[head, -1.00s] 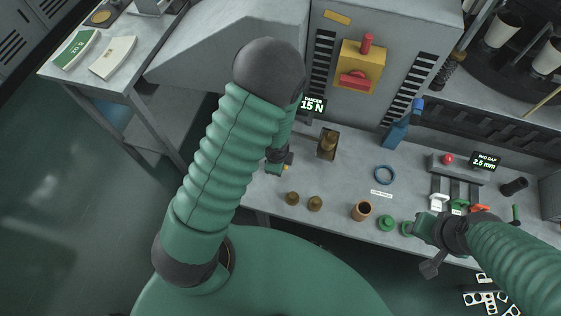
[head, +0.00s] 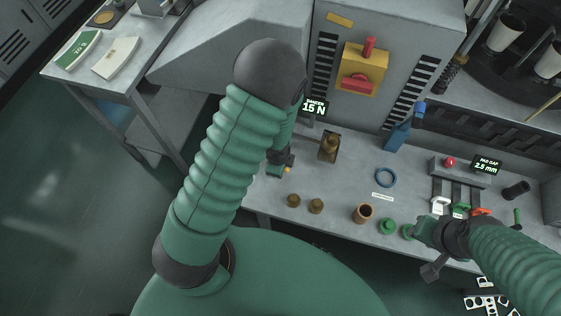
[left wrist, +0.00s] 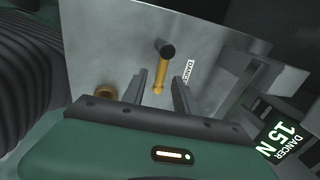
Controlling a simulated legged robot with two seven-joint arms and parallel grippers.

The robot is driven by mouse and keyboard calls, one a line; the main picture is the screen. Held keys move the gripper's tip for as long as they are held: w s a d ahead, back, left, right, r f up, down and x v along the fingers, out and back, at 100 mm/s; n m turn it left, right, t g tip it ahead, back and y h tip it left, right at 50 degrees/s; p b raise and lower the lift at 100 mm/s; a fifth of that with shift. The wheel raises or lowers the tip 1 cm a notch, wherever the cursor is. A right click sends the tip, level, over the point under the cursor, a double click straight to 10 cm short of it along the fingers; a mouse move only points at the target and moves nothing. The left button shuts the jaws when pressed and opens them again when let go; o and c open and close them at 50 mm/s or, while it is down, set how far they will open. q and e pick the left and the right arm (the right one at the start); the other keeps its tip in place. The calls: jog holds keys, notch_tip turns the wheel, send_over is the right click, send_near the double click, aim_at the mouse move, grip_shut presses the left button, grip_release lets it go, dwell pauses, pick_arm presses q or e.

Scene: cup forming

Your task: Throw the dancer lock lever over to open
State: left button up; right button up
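The dancer lock lever (left wrist: 163,67) is a yellow rod with a black knob, standing out from a grey panel beside a small DANCER label (left wrist: 190,71) in the left wrist view. My left gripper (left wrist: 160,92) is open, its two dark fingers apart with the lever's yellow base between or just beyond their tips; I cannot tell if they touch it. In the head view my left gripper (head: 280,165) is mostly hidden by my arm, and the lever is not clear. My right gripper (head: 424,231) is at the bench's front right, near green round parts; its fingers are not clear.
A DANCER 15 N display (head: 314,107) stands behind my left gripper; it also shows in the left wrist view (left wrist: 281,141). A brass piece on a block (head: 329,147), a blue ring (head: 386,177) and a copper cup (head: 362,214) are on the bench. A brass round part (left wrist: 105,89) is left of the lever.

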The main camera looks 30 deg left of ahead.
pick_arm(q)
jog(key=s+r+p, duration=0.3)
jog(key=r+p, duration=0.4)
jog(key=r, duration=0.9)
jog(key=shift+d+r+p, duration=0.15)
jog(key=shift+d+p, duration=0.2)
jog(key=shift+p, duration=0.05)
jog(key=s+d+r+n, duration=0.2)
jog(key=r+n, duration=0.7)
jog(key=n, duration=0.6)
jog(key=shift+s, duration=0.65)
jog(key=shift+s, duration=0.15)
